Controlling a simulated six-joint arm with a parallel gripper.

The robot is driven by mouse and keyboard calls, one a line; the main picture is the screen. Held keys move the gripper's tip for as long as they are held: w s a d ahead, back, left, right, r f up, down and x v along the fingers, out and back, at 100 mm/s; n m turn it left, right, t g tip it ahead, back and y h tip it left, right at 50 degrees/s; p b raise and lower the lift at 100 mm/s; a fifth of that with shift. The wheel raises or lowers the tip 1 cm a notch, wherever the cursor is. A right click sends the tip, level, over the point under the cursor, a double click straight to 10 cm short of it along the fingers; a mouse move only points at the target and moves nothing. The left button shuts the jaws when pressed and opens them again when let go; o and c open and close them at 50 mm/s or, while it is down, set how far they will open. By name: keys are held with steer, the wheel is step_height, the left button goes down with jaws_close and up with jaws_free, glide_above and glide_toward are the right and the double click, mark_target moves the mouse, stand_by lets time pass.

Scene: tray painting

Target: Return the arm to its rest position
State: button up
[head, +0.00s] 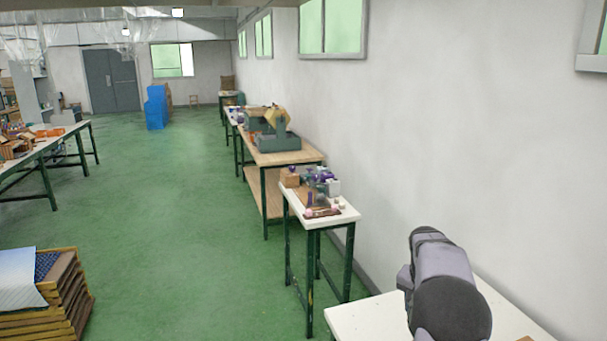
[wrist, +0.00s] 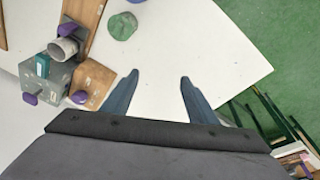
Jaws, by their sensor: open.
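My arm (head: 440,280) shows at the lower right of the head view, over the near white table. My gripper is hidden in that view. In the wrist view my gripper (wrist: 158,82) is open and empty, its two dark blue fingers well apart. The fingers lie over the bare white tabletop (wrist: 225,65). Nothing is between them.
In the wrist view a green lump (wrist: 122,26) lies beyond the fingers. A grey block with purple knobs (wrist: 50,82) and wooden boards (wrist: 85,15) are at left. In the head view, a cluttered white table (head: 345,214) stands ahead. Stacked wooden trays (head: 45,310) stand at lower left.

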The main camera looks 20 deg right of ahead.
steer(key=s+a+f+n+y, duration=0.1)
steer(key=s+a+n, duration=0.2)
steer(key=a, duration=0.6)
steer(key=s+a+f+n, duration=0.1)
steer(key=s+a+n, duration=0.2)
steer(key=a, duration=0.6)
steer(key=s+a+n+y, duration=0.1)
steer(key=s+a+n, duration=0.25)
steer(key=a, duration=0.55)
steer(key=s+a+f+n, duration=0.3)
steer(key=s+a, duration=0.3)
steer(key=s, duration=0.4)
steer(key=shift+a+f+y, duration=0.15)
steer(key=shift+a+y, duration=0.15)
steer(key=shift+a, duration=0.1)
